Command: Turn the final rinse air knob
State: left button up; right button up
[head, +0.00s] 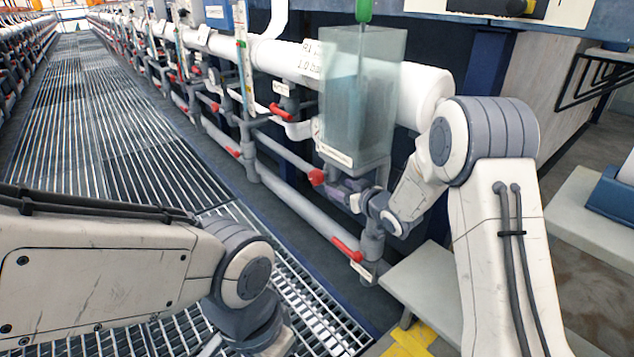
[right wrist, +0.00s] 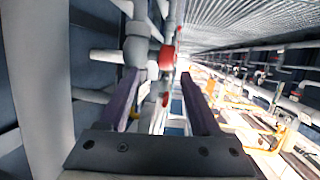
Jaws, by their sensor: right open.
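A red knob (head: 317,177) sits on the grey pipework under a clear glass tank (head: 362,100). I cannot read a label that names it as the final rinse air knob. My right gripper (head: 338,190) is just to the right of this knob, pointing at it. In the right wrist view the red knob (right wrist: 167,57) shows beyond the fingertips, between the two fingers. My right gripper (right wrist: 158,85) is open and empty there, and no contact shows. My left arm comes in at the lower left, and its gripper is below the picture's edge.
A red lever (head: 346,249) is on the lower pipe, and another red lever (head: 281,112) is higher up. A thick white pipe (head: 425,95) runs behind the tank. A grey bench top (head: 425,290) stands at the right. The grated walkway (head: 110,120) at the left is clear.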

aim_at(321, 178)
jog(key=w+a+y+b, duration=0.1)
jog(key=w+a+b, duration=0.1)
jog(key=w, duration=0.1)
jog(key=w+a+f+n+t+y+b, duration=0.1)
jog(key=w, duration=0.2)
jog(key=w+a+f+y+b, duration=0.1)
jog(key=w+a+y+b, duration=0.1)
jog(key=w, duration=0.1)
jog(key=shift+a+b, duration=0.35)
jog(key=shift+w+a+r, duration=0.15)
jog(key=shift+w+a, duration=0.25)
jog(key=shift+w, duration=0.15)
